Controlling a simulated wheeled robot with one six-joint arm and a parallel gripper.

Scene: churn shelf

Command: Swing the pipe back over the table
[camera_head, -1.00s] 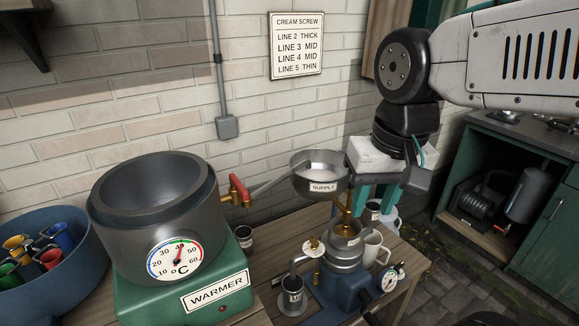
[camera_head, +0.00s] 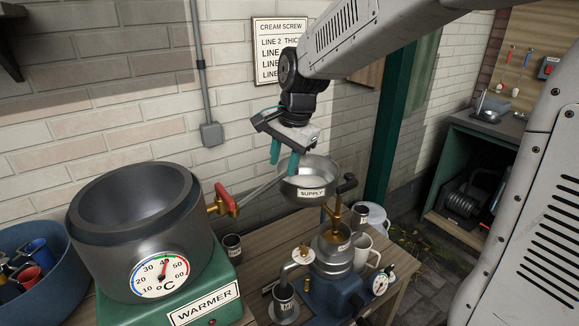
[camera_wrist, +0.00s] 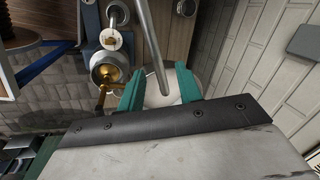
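The grey pipe (camera_head: 262,189) runs from the brass tap with a red handle (camera_head: 224,203) on the warmer toward the supply bowl (camera_head: 318,193). In the wrist view, the pipe (camera_wrist: 150,40) comes down between the fingers, its end over the bowl's pale contents (camera_wrist: 170,92). My gripper (camera_head: 284,168) is above the bowl's left side with teal fingers pointing down. The fingers are open in the wrist view (camera_wrist: 161,80), with clear gaps on both sides of the pipe. Whether the fingertips reach down to the pipe's height is hard to tell.
The warmer (camera_head: 135,235) with its dial stands at left on the wooden table (camera_head: 262,262). A blue tub (camera_head: 25,250) of coloured cups is far left. A brick wall stands behind.

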